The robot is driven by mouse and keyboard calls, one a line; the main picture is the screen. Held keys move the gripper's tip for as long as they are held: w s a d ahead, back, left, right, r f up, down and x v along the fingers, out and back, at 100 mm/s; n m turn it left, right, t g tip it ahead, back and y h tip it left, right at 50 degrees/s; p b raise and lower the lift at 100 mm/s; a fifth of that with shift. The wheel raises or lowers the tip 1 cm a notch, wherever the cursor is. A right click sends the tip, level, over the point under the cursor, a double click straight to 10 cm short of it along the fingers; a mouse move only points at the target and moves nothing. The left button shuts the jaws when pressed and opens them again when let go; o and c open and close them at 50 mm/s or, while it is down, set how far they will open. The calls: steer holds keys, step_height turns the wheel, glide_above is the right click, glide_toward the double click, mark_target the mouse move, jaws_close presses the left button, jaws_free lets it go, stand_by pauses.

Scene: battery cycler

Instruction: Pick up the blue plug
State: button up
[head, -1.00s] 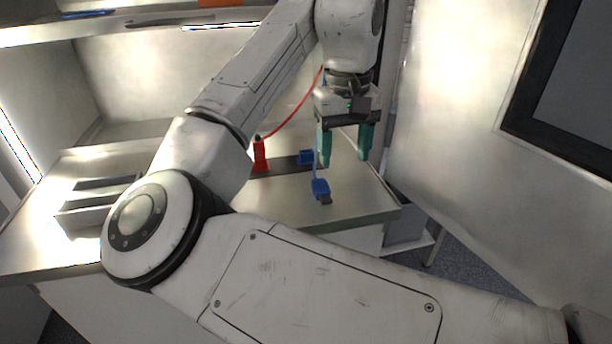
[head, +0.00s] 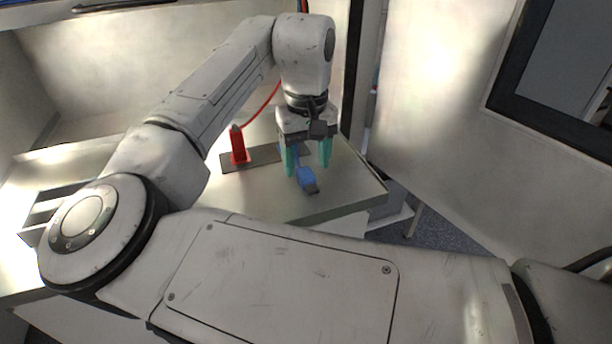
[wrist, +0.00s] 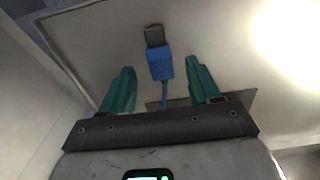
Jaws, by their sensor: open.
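The blue plug (head: 306,177) lies on the bench top near its front right edge. In the wrist view the blue plug (wrist: 161,63) has a dark tip pointing away from my gripper and a blue cable running back under it. My gripper (head: 308,172) has green fingers, open and pointing down around the plug's area. In the wrist view the plug shows between and just beyond the two fingertips of my gripper (wrist: 162,70), with gaps on both sides. I cannot tell the height of the fingertips above the bench.
A red plug (head: 239,146) with a red cable stands upright on a dark strip (head: 235,165) left of my gripper. A grey slotted tray (head: 42,212) is at the far left of the bench (head: 345,190). A pale panel with a dark window (head: 500,100) rises at right.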

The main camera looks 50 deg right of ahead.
mark_target(305, 178)
steer(key=shift+f, duration=1.45)
steer(key=shift+c, duration=0.2)
steer(key=c, duration=1)
